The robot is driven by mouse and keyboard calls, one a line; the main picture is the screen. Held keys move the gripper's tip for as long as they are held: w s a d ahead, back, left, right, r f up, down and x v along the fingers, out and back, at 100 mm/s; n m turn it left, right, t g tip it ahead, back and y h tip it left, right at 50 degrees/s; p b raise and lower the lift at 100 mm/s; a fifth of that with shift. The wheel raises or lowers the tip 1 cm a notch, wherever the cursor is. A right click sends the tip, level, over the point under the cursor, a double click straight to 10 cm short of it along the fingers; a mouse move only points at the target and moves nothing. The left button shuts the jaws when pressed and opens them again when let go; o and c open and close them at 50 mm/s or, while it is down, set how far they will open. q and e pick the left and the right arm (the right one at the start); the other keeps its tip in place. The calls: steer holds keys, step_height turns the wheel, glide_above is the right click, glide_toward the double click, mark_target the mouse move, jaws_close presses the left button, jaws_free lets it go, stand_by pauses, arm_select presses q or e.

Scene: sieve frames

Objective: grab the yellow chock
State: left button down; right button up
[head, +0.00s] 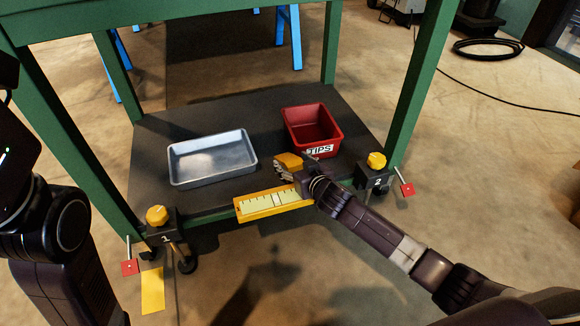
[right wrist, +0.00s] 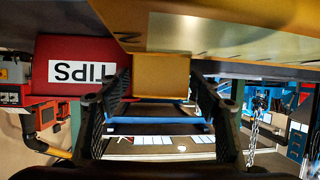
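The yellow chock (head: 288,160) is a small block on the dark lower shelf (head: 150,140), near its front edge, just in front of the red bin. My right gripper (head: 285,169) is right at it, coming in from the front right and partly covering it. In the right wrist view the chock (right wrist: 161,76) appears between the two finger tips of the right gripper (right wrist: 160,85). The fingers are apart, with a narrow gap seeming to show on each side of the chock. My left arm shows at the left edge of the head view; its gripper is out of view.
A red bin marked TIPS (head: 313,128) stands behind the chock. A grey metal tray (head: 212,160) is to its left. A yellow-edged scale plate (head: 272,203) hangs at the shelf front. Yellow knobs (head: 157,215) (head: 377,160) and green legs (head: 424,80) flank the shelf.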

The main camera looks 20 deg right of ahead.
steer(key=c, duration=1.3)
steer(key=shift+r, duration=0.1)
steer(key=shift+c, duration=0.2)
steer(key=shift+r, duration=0.1)
